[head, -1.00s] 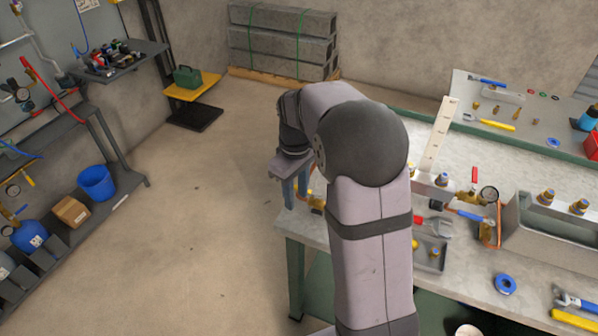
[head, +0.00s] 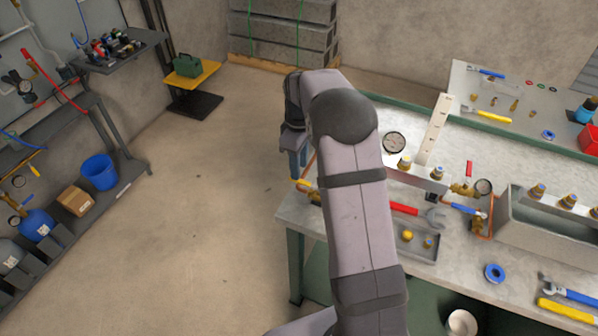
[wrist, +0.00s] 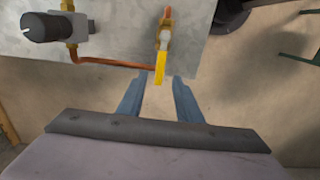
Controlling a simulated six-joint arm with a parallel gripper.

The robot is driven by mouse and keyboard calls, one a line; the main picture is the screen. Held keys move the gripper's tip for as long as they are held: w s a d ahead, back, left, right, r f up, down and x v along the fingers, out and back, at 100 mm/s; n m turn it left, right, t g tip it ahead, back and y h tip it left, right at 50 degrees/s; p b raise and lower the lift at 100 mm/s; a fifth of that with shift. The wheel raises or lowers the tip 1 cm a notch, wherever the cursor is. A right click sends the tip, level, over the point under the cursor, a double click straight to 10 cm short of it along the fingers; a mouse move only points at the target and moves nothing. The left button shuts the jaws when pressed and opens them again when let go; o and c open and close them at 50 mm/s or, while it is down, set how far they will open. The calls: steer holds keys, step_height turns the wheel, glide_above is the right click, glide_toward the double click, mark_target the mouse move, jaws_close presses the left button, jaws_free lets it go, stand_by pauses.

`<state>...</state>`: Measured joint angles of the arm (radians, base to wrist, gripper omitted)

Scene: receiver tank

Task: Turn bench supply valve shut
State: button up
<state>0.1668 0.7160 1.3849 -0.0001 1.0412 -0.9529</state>
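The bench supply valve, taken to be the brass valve with a yellow lever, is in the upper middle of the wrist view (wrist: 164,38). Its yellow lever (wrist: 160,68) points down toward my gripper. A copper pipe (wrist: 110,62) runs left from near it. My gripper (wrist: 159,80) is open, with one blue-grey finger on each side of the lever's end; contact cannot be told. In the head view, my gripper (head: 298,165) points down at the bench's left edge, and a yellow lever (head: 303,186) shows just below it. My arm hides part of this area.
A black-knobbed fitting (wrist: 48,27) sits left of the valve. On the bench stand a red-handled valve (head: 468,172), a gauge (head: 394,143) and a grey tray (head: 420,247) with small parts. The floor left of the bench is clear.

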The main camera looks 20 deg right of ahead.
mark_target(305, 183)
steer(key=shift+f+p, duration=0.55)
steer(key=shift+f, duration=1.5)
jaws_close()
